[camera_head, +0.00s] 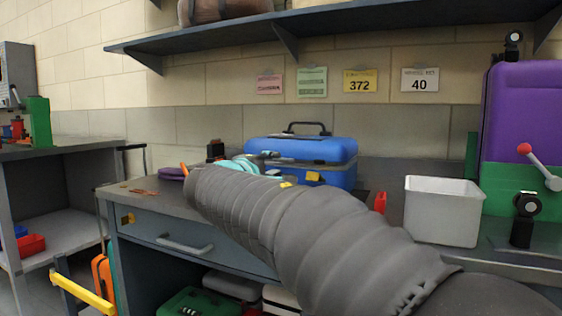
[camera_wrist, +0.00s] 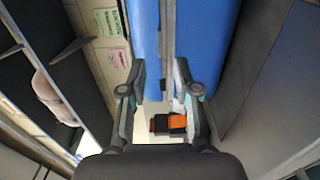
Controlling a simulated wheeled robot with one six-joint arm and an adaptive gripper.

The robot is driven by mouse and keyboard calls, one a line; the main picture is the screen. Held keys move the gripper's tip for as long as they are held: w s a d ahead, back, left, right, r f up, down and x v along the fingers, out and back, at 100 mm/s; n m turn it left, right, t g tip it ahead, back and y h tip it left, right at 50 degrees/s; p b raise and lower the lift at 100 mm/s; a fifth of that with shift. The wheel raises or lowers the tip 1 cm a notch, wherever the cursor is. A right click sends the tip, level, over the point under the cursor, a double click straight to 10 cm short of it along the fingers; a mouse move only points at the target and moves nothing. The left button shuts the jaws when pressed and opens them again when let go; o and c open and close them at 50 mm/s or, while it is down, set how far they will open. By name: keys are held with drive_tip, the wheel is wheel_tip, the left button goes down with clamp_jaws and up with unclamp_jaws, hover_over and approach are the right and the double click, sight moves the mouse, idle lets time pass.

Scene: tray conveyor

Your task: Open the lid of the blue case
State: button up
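The blue case (camera_head: 300,150) lies on the workbench under the shelf, with a black handle on top and latches on its front. In the head view its lid looks down, with a dark seam between lid and body. In the wrist view the case (camera_wrist: 207,35) shows as two blue parts with a narrow dark and grey band between them. My gripper (camera_wrist: 160,75) is open, its fingers apart on either side of this band, close to the case. I cannot tell whether they touch it.
A grey bin (camera_head: 443,212) stands right of the case. Farther right are a purple case (camera_head: 522,110) and a red-knobbed lever (camera_head: 540,165). A shelf (camera_head: 340,18) overhangs the bench. A purple disc (camera_head: 172,174) lies left. A black-and-orange object (camera_wrist: 170,124) shows between my fingers.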

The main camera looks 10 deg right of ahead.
sight(285, 160)
drive_tip(key=x, duration=0.6)
drive_tip(key=shift+w+d, duration=0.15)
drive_tip(key=shift+d, duration=0.05)
clamp_jaws()
